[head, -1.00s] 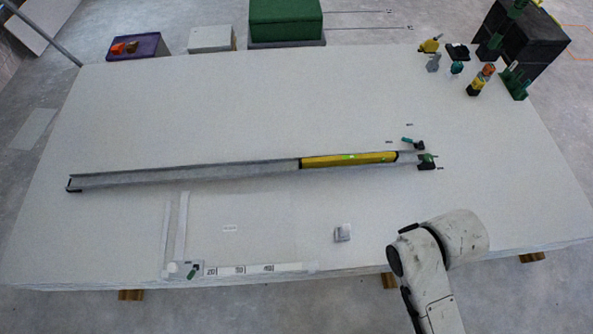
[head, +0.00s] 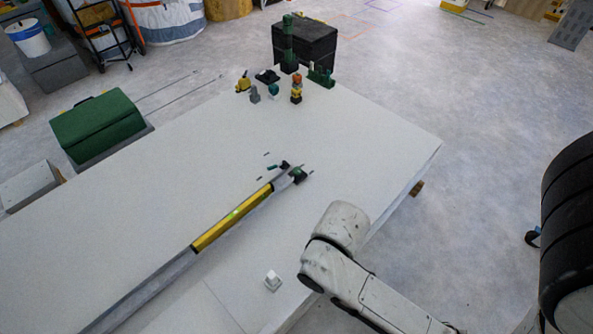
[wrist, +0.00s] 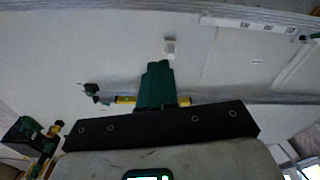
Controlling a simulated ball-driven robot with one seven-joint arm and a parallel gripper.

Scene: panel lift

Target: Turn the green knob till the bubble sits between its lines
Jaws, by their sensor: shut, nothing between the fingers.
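The green knob (head: 299,175) is at the far right end of a long grey rail (head: 160,277). A yellow spirit level (head: 232,218) lies along the rail, with a small bright green vial (head: 236,212). The bubble and its lines are too small to make out. In the wrist view my gripper (wrist: 157,66) shows as two green fingers pressed together, empty. They hide the middle of the level, whose yellow ends (wrist: 125,99) show on both sides. A dark green part that looks like the knob (wrist: 91,88) is left of the fingers, apart from them.
A small pale block (head: 272,281) is on the white panel (head: 370,135), near my arm. Several small coloured items, including a yellow one (head: 243,83), stand at the far edge. A black box (head: 305,42) and a green case (head: 98,124) are beyond. The panel right of the knob is clear.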

